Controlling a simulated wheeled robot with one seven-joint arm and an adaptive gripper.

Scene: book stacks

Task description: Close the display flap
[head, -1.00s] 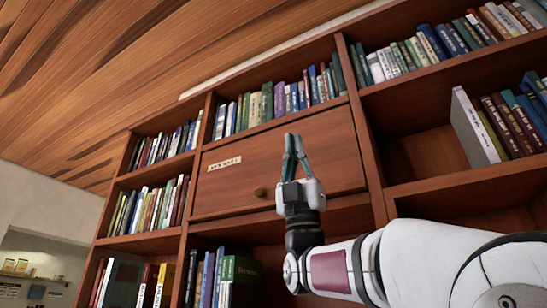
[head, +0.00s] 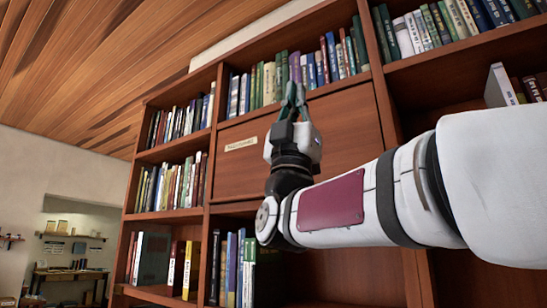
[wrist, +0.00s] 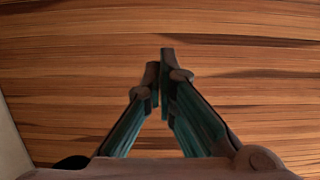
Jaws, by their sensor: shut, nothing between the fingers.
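The display flap (head: 236,172) is a reddish-brown wooden panel with a small pale label (head: 241,144), set in the middle column of the bookcase. It looks flush with the frame around it. The round knob seen earlier is now hidden behind my gripper or arm. My gripper (head: 294,92) points upward in front of the flap's upper part, its teal fingers together and empty. I cannot tell whether it touches the flap. In the wrist view the fingers (wrist: 160,75) meet at the tips, with only wooden planks behind them.
Rows of books (head: 300,72) fill the shelf above the flap, and more books (head: 232,268) stand below it. A white book (head: 499,86) stands on the right. The wooden ceiling (head: 110,60) slopes overhead. A desk (head: 68,286) shows through an opening at the far left.

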